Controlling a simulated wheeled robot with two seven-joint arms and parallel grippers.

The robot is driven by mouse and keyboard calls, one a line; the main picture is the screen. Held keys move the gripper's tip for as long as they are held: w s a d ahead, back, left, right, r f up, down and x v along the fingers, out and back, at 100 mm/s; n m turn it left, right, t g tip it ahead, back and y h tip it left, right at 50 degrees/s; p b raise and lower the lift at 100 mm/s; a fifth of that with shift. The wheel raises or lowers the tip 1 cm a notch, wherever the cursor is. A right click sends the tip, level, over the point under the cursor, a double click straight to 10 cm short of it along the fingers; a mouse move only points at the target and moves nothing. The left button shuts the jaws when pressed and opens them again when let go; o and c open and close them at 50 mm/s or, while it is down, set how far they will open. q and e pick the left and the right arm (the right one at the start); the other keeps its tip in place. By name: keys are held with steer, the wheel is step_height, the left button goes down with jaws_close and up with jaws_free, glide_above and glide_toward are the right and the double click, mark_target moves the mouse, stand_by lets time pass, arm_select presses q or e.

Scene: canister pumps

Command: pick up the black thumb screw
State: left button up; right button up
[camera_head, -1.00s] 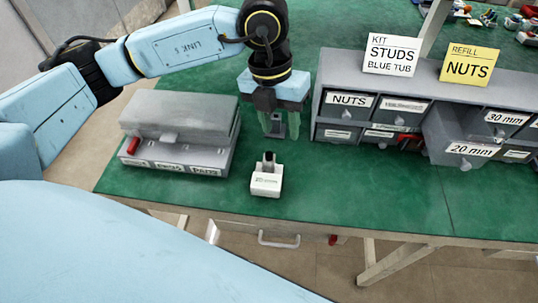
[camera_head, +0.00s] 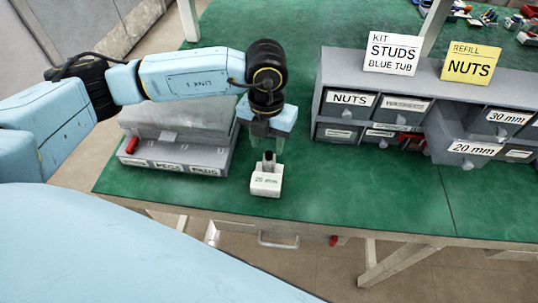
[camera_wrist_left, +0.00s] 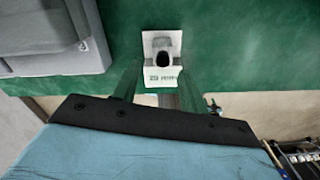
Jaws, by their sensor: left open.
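A small white block (camera_head: 266,184), labelled on its front, stands on the green bench top near the front edge. A dark upright piece (camera_head: 268,158), which looks like the black thumb screw, stands in the block's top. In the left wrist view the white block (camera_wrist_left: 160,72) lies beyond the fingertips, with the dark piece (camera_wrist_left: 165,58) in its notch. My left gripper (camera_head: 267,148) points down just behind and above the block. Its fingers are open with nothing between them, and they appear apart from the piece. My right gripper is in neither view.
The green top right of the block is clear.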

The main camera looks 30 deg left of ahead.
mark_target(269, 153)
arm_select(q)
steer(key=f, duration=0.3)
steer(key=shift+d+f, duration=0.2)
jaws_close()
steer(key=shift+w, duration=0.1)
